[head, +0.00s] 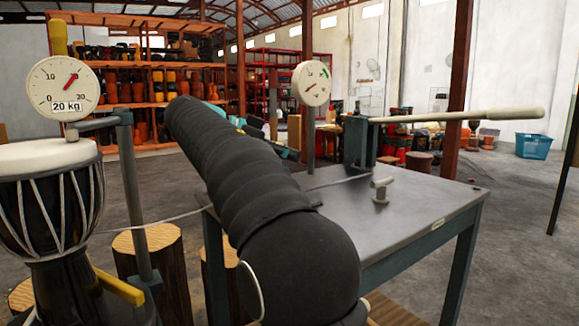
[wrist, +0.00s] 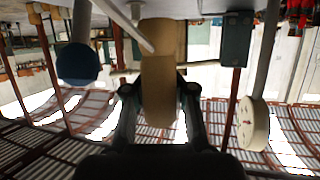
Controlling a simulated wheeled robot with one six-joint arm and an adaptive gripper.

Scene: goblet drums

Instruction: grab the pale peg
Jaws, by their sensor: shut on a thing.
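The pale peg (wrist: 160,70) is a tan, thick, upright-looking piece in the middle of the wrist view. My gripper (wrist: 158,90) has its two dark fingers closed against the peg's sides. A thin pale rod or cord crosses in front of the peg's upper part. In the head view my dark arm hides most of the gripper. A small tan patch shows just right of my wrist there, but I cannot tell whether it is the peg.
A grey table (head: 400,215) carries a small T-shaped post (head: 380,190) and a long-handled lever (head: 460,117). A round dial (head: 311,83) stands behind. At left are a goblet drum (head: 50,210), a 20 kg dial (head: 63,89) and wooden stumps (head: 150,240).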

